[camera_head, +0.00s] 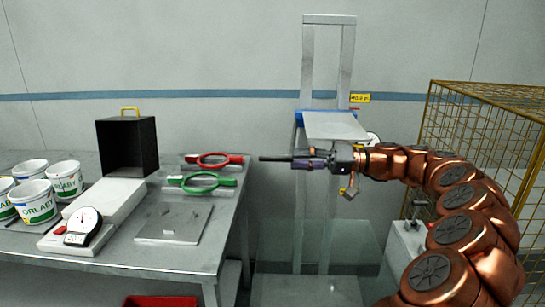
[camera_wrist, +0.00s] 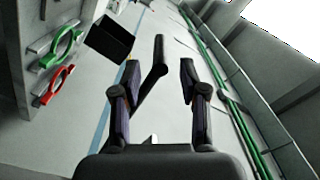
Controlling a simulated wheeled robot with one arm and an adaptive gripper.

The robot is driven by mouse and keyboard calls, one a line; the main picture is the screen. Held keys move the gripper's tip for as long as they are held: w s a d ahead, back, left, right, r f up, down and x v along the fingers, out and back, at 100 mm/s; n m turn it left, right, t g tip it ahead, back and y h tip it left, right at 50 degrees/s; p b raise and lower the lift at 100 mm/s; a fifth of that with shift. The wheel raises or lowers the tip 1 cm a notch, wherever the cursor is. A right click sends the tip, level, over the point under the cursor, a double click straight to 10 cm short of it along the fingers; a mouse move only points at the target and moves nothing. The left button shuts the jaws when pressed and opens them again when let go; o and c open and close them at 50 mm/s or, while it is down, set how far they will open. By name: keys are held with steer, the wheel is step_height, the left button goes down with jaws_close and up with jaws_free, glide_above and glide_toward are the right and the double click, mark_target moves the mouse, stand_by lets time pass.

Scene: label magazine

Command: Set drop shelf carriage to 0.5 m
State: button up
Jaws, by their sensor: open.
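The drop shelf carriage (camera_head: 335,124) is a pale plate with a blue back edge. A yellow tag (camera_head: 360,98) beside the frame carries small text, perhaps 0.8 m. My gripper (camera_head: 290,161) points left, in front of and below the plate in the picture, apparently apart from it. In the wrist view my gripper (camera_wrist: 157,75) has spread fingers and nothing clearly held between them. The carriage cannot be made out in the wrist view. My arm hides part of the frame below the plate.
A grey table (camera_head: 150,258) at left holds white tubs (camera_head: 64,178), a black box (camera_head: 127,146), a dial gauge (camera_head: 83,222), and red (camera_head: 213,160) and green (camera_head: 200,182) ring-shaped tools. A yellow mesh cage (camera_head: 475,135) stands at right. A red bin (camera_head: 160,301) is low in front.

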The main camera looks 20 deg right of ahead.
mark_target(274, 159)
steer(key=p+x, duration=0.1)
steer(key=x, duration=0.4)
steer(key=shift+a+r, duration=0.1)
steer(key=shift+r, duration=0.05)
steer(key=shift+p+x, duration=0.3)
steer(key=shift+x, duration=0.5)
jaws_close()
